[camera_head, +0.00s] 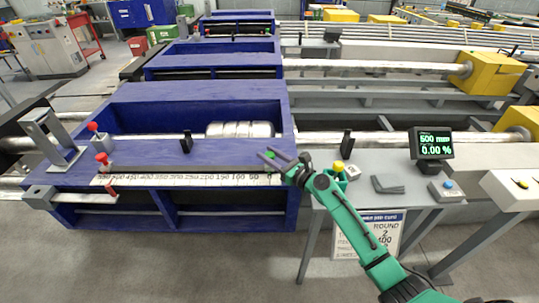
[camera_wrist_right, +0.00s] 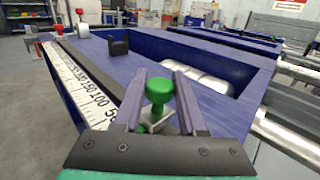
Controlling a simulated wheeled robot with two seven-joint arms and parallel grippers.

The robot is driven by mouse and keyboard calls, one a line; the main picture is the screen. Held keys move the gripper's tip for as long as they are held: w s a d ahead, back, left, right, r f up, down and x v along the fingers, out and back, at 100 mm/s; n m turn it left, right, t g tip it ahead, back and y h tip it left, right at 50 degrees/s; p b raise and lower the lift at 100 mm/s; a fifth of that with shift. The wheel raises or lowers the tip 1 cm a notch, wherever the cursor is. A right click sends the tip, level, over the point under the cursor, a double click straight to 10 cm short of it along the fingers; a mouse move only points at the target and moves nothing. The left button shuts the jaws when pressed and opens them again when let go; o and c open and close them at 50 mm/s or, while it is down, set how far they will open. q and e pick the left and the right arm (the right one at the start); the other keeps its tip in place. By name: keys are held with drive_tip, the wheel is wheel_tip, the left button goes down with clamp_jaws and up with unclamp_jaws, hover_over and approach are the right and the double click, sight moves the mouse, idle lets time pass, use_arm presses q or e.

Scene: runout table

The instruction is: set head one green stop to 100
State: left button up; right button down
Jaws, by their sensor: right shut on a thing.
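The green stop (camera_head: 270,155) sits at the right end of the front blue table, beside the white number scale (camera_head: 190,181). In the right wrist view the stop's round green knob (camera_wrist_right: 159,90) is between the two fingers of my right gripper (camera_wrist_right: 160,73), which is shut on it. The scale (camera_wrist_right: 88,95) also shows there, with 50 nearest the gripper, then 100 and 150 farther along. The stop's exact reading is hidden by the gripper. In the head view my right gripper (camera_head: 268,156) reaches in from the lower right. My left gripper is out of view.
A black upright piece (camera_head: 186,142) stands behind the scale. At right, a grey stand carries a display (camera_head: 432,143) reading 500 mm and 0.00 %, and a blue-button box (camera_head: 446,190).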

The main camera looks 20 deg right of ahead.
idle(0.4)
drive_tip(key=shift+a+r, duration=0.1)
drive_tip(key=shift+a, duration=0.25)
drive_tip(key=a+p, duration=0.1)
drive_tip(key=a, duration=0.1)
drive_tip(key=w+a+p, duration=0.1)
drive_tip(key=a, duration=0.2)
drive_tip(key=w+a, duration=0.1)
drive_tip(key=a, duration=0.2)
drive_tip(key=shift+w+a+p, duration=0.15)
drive_tip(key=shift+a+p, duration=0.1)
drive_tip(key=shift+p, duration=0.15)
drive_tip(key=shift+w+a, duration=0.1)
drive_tip(key=shift+a, duration=0.2)
drive_tip(key=shift+c, duration=2.4)
unclamp_jaws()
